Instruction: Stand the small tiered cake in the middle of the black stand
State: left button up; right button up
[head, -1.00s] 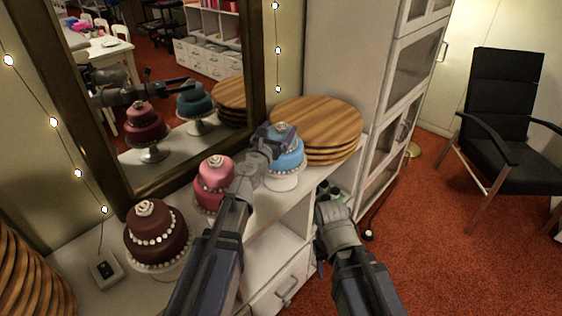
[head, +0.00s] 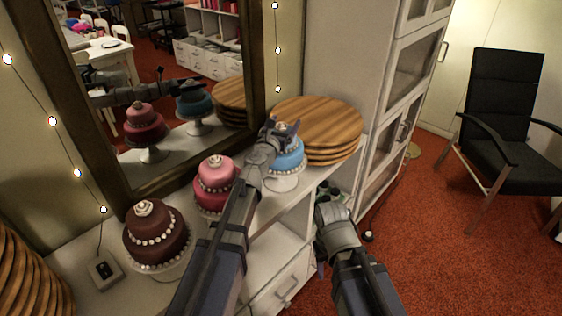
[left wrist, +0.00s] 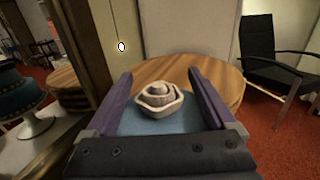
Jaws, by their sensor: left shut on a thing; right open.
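A blue tiered cake (head: 288,161) with a white rose on top stands on a white pedestal stand (head: 282,183). My left gripper (head: 282,130) is over it, with its fingers on both sides of the top tier. In the left wrist view, the left gripper (left wrist: 160,92) has its two fingers on either side of the blue top (left wrist: 135,127) and its rose. My right gripper (head: 320,267) is low beside the shelf, mostly hidden by its own arm; it is open. I see no black stand in these views.
A pink tiered cake (head: 216,173) and a brown tiered cake (head: 155,235) stand to the left. Stacked wooden boards (head: 318,120) lie right behind the blue cake. A mirror (head: 160,90) leans behind the cakes. A tall white cabinet (head: 350,60) stands to the right.

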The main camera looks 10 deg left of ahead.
pick_arm(q)
grip_shut()
jog(key=shift+r, duration=0.1)
dwell(0.4)
notch_tip(320, 180, up, 10)
jog(key=p, duration=1)
dwell(1.4)
